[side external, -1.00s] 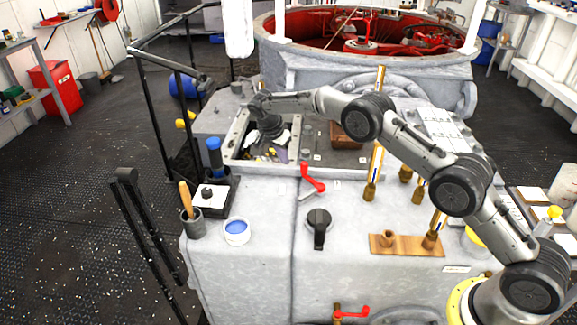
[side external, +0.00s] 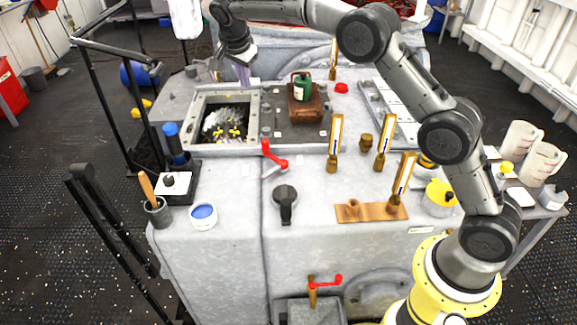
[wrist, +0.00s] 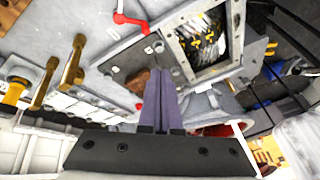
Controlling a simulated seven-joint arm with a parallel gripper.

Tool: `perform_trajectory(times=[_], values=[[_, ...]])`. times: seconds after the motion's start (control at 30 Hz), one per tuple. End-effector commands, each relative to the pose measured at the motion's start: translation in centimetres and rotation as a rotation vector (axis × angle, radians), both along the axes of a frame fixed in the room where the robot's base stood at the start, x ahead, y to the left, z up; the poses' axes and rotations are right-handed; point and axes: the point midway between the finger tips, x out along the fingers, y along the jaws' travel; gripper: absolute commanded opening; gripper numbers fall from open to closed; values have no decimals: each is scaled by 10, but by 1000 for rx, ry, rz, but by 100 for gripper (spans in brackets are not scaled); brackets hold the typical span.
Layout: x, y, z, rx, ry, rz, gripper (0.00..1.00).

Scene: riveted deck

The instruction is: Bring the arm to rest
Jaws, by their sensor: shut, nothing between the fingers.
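My gripper (side external: 244,78) is above the far edge of the open hatch (side external: 191,118) in the side view, with its fingers pointing down. In the wrist view its two purple-grey fingers (wrist: 159,78) lie together with nothing between them. My arm arches from its yellow base at the lower right over the back of the grey machine block (side external: 235,250). The hatch opening with yellow parts inside also shows in the wrist view (wrist: 181,62).
A brown box (side external: 305,108) with a green can (side external: 301,84) stands right of the hatch. A red crank handle (side external: 272,155), brass fittings (side external: 332,160) and a blue-filled tub (side external: 203,215) are nearer. Black railings (side external: 100,215) stand at the left.

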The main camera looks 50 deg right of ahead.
Motion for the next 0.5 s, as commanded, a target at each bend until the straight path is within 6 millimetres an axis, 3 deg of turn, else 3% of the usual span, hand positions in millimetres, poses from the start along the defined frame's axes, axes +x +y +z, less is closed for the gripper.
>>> perform_trajectory(times=[0.03,0.2,0.3,0.5], values=[[-13,-3,28,8,-25,2,0],[-65,-9,94,25,-72,55,0],[-100,-12,124,30,-93,105,0],[-179,-14,162,23,-115,241,0]])
